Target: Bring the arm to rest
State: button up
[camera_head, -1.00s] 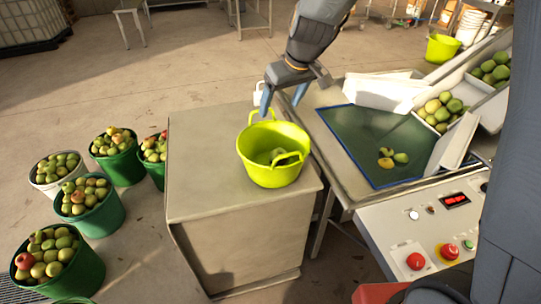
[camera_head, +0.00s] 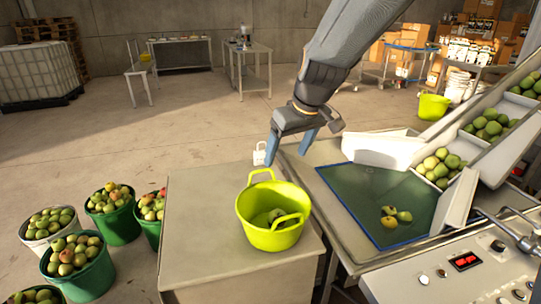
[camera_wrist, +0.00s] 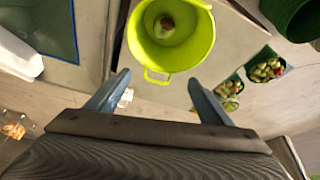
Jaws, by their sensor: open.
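My gripper (camera_head: 290,148) is open and empty. In the head view it hangs above the far edge of the metal stand, behind the yellow-green tub. In the wrist view my gripper (camera_wrist: 158,95) shows its two blue-grey fingers spread apart with nothing between them. The yellow-green tub (camera_head: 270,238) stands upright on the stand (camera_head: 205,225), with a few apples (camera_head: 276,215) inside. The tub (camera_wrist: 172,50) is in front of the fingers in the wrist view, apart from them.
To the right is the press table with a green mat (camera_head: 370,200) holding a few fruits, a white chute (camera_head: 385,150) and a control panel (camera_head: 450,285). Green buckets of apples (camera_head: 112,215) stand on the floor at left. Open floor (camera_head: 180,125) lies behind the stand.

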jog(key=s+d+f+m+g+h, duration=0.1)
jog(key=s+d+f+m, duration=0.2)
jog(key=s, duration=0.7)
jog(key=s+d+f+m+g+h, duration=0.1)
jog(key=s+d+f+m+g, duration=0.1)
jog(key=s+d+f, duration=0.6)
jog(key=s+d+m, duration=0.1)
jog(key=d, duration=0.3)
jog(key=shift+s+f, duration=0.15)
jog(key=shift+s, duration=0.25)
jog(key=shift+d, duration=0.1)
